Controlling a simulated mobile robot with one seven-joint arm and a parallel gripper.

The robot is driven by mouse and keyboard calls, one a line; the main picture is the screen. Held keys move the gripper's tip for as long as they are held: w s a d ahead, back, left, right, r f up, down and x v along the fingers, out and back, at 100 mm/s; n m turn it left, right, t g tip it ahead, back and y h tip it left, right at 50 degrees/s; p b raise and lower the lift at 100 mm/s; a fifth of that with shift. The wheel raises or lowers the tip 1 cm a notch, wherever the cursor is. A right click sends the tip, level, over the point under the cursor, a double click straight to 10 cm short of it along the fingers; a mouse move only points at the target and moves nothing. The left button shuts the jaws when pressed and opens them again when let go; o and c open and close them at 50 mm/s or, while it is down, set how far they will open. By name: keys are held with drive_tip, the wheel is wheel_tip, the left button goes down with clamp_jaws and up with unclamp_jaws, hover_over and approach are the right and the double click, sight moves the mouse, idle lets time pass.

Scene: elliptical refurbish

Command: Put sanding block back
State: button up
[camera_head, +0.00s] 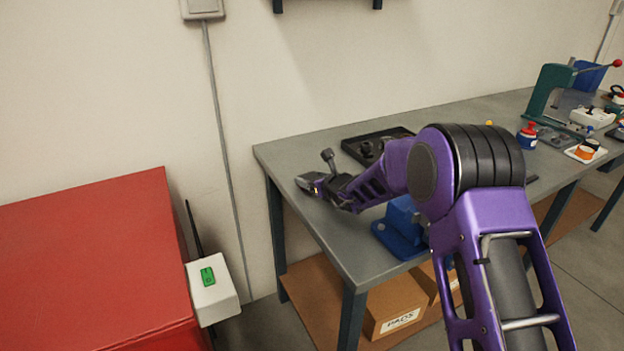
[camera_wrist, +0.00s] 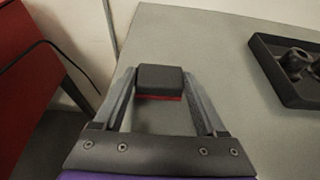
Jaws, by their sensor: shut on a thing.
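The sanding block (camera_wrist: 160,78) is a small dark grey block with a red lower layer. In the wrist view it sits between the two fingers of my gripper (camera_wrist: 159,86), which is shut on it. The grey workbench top (camera_wrist: 205,40) lies below; I cannot tell whether the block touches it. In the head view my gripper (camera_head: 312,185) is over the left end of the bench, and the block is too small there to make out clearly.
A black tray (camera_head: 366,146) with dark parts lies behind my arm; it also shows at right in the wrist view (camera_wrist: 280,70). A blue vise-like object (camera_head: 398,228) is at the front edge. A red cabinet (camera_head: 90,262) stands left, across a gap. The bench's left corner is clear.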

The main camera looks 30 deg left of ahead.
drive_tip(key=shift+f+b, duration=0.2)
drive_tip(key=shift+b, duration=0.1)
drive_tip(key=o, duration=1.4)
drive_tip(key=shift+r, duration=0.1)
drive_tip(key=shift+d+r+p, duration=0.1)
drive_tip(key=shift+r+p, duration=0.2)
drive_tip(key=shift+p, duration=0.1)
drive_tip(key=v, duration=1.1)
drive_tip(key=shift+s+d, duration=0.3)
